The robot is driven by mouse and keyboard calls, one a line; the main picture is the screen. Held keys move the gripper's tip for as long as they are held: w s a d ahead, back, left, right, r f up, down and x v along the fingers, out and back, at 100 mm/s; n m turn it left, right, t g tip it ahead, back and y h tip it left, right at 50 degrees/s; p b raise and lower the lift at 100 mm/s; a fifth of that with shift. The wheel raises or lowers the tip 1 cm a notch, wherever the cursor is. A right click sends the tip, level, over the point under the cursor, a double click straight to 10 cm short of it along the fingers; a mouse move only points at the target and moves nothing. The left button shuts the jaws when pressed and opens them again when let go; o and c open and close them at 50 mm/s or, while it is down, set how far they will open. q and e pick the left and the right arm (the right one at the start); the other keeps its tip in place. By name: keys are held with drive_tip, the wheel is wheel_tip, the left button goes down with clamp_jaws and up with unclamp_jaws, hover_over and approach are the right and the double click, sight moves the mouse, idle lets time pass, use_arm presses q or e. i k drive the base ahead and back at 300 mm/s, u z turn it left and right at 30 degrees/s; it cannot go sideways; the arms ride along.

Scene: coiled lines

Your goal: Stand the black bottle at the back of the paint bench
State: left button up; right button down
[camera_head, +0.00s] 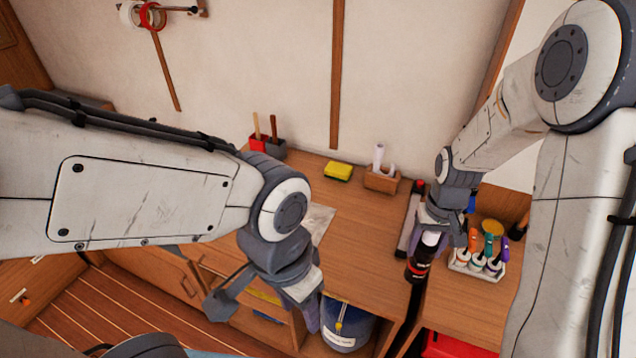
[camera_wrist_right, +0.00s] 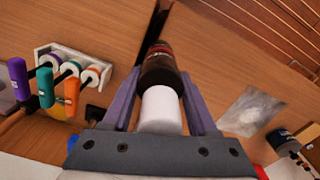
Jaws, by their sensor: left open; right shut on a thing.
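The black bottle (camera_head: 418,266) has a white cap and a red mark. My right gripper (camera_head: 432,226) is shut on the bottle's upper part and holds it over the front right of the bench. In the right wrist view the bottle (camera_wrist_right: 160,72) lies between the two fingers of the gripper (camera_wrist_right: 160,105), white cap nearest the camera. I cannot tell whether its base touches anything. The wooden paint bench (camera_head: 365,238) has open room in its middle. My left gripper (camera_head: 262,305) is open and empty in front of the bench's front left edge.
At the back of the bench are a red and grey holder (camera_head: 267,146), a yellow sponge (camera_head: 338,171) and a wooden box with white rolls (camera_head: 381,178). A white rack of colored tools (camera_head: 478,264) stands right of the bottle. A dark gap runs below the bottle.

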sight(306, 165)
drive_tip(key=u, duration=2.4)
drive_tip(key=i, duration=2)
drive_tip(key=z, duration=2.55)
